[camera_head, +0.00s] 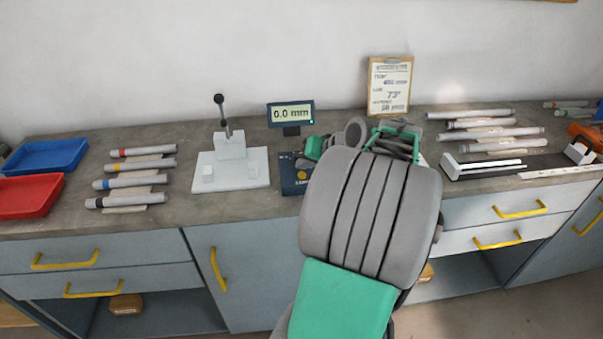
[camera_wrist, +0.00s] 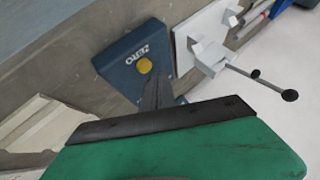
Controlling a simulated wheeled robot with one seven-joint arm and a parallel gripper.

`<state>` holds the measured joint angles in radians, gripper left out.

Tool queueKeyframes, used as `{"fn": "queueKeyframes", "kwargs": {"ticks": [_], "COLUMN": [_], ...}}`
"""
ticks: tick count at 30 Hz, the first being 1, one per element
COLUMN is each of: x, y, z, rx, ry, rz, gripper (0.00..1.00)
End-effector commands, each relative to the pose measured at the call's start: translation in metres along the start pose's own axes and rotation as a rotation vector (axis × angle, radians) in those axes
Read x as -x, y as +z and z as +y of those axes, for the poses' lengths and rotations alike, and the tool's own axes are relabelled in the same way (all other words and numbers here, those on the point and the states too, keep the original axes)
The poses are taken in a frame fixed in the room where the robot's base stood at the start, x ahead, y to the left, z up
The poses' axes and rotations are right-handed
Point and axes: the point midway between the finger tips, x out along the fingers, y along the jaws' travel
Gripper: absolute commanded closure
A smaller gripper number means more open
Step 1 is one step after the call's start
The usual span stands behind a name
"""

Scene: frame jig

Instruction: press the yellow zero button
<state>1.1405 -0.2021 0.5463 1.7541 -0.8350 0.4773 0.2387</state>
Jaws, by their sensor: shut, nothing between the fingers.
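The yellow zero button (camera_wrist: 145,66) sits on a dark blue box (camera_wrist: 118,68) marked ZERO in the wrist view. My gripper (camera_wrist: 158,82) is shut and empty. In the wrist view its fingertips appear just beside the button; whether they touch it I cannot tell. The display (camera_head: 291,113) behind the box reads 0.0 mm.
A white fixture with a black-knobbed lever (camera_head: 231,165) stands left of the box. Several marked tubes (camera_head: 130,180), a blue tray (camera_head: 45,156) and a red tray (camera_head: 28,197) lie farther left. More tubes (camera_head: 490,125) lie at right. A clipboard (camera_head: 390,85) leans on the wall.

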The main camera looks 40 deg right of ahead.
Motion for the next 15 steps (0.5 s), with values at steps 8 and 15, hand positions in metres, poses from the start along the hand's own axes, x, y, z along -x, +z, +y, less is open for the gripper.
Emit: {"fn": "queueKeyframes", "kwargs": {"ticks": [8,15], "x": [0.021,0.035], "y": [-0.016,-0.026], "z": [-0.016,-0.026], "rx": [0.0,0.0], "ry": [0.0,-0.001], "rz": [0.001,0.001], "gripper": [1.0,1.0]}}
